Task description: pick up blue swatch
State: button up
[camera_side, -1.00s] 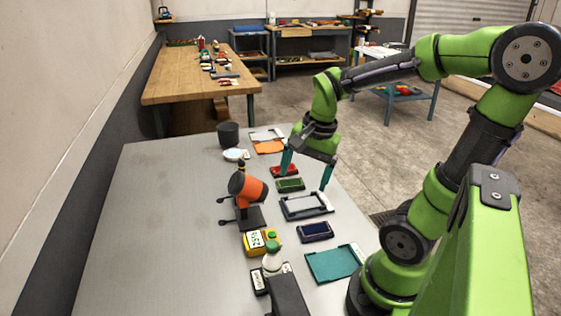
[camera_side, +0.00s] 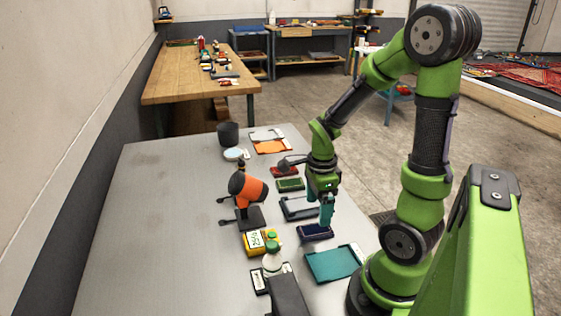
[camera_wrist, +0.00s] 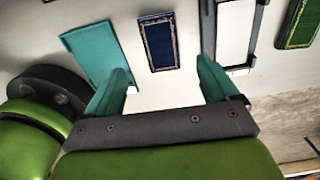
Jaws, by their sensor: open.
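The blue swatch (camera_side: 315,232) is a small dark blue rectangle with a patterned border. It lies flat on the grey table, between a grey-framed tray and a teal piece. In the wrist view the blue swatch (camera_wrist: 160,45) shows ahead of the gap between my fingers. My gripper (camera_side: 326,222) points down over the swatch's right part in the side view, where a finger hides a little of its far edge. In the wrist view my gripper (camera_wrist: 163,78) is open with nothing between its teal fingers. I cannot tell the exact height above the swatch.
The grey-framed tray (camera_side: 290,211) lies just behind the swatch and the teal piece (camera_side: 335,263) just in front. Green (camera_side: 291,184) and red (camera_side: 284,170) swatches lie farther back. An orange tool (camera_side: 247,188) and a yellow device (camera_side: 256,242) stand to the left. The table's left side is clear.

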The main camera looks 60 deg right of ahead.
aim_at(315, 229)
jog(key=shift+w+f, duration=0.15)
jog(key=shift+f, duration=3.4)
jog(key=c, duration=1.2)
